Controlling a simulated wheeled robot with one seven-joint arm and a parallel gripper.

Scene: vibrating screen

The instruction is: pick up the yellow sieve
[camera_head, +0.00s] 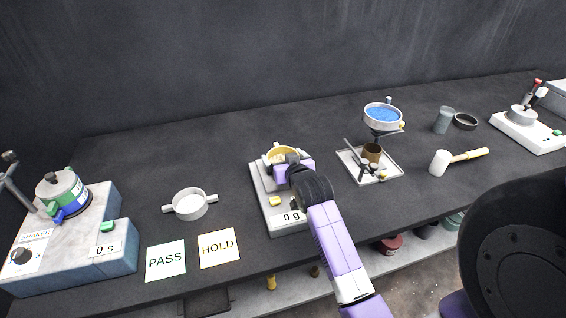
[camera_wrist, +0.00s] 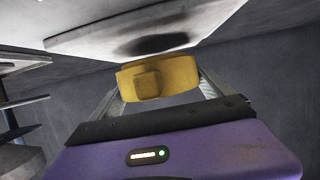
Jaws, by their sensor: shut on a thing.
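The yellow sieve (camera_head: 284,151) is a round ring in the head view, at the far part of the white scale (camera_head: 272,217). My gripper (camera_head: 285,163) reaches it from the near side, and my wrist hides part of it. In the wrist view the yellow sieve (camera_wrist: 158,79) sits between the two fingers of my gripper (camera_wrist: 160,85), which is shut on it. A dark shadow shows on the pale surface behind it. I cannot tell whether the sieve touches the scale pan.
Left of the scale are a white two-handled pan (camera_head: 190,204), PASS (camera_head: 166,261) and HOLD (camera_head: 219,248) cards and a shaker (camera_head: 75,235). Right are a tray (camera_head: 393,166) under a blue sieve (camera_head: 382,114), a mallet (camera_head: 440,163) and another device (camera_head: 527,131). The table behind the scale is clear.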

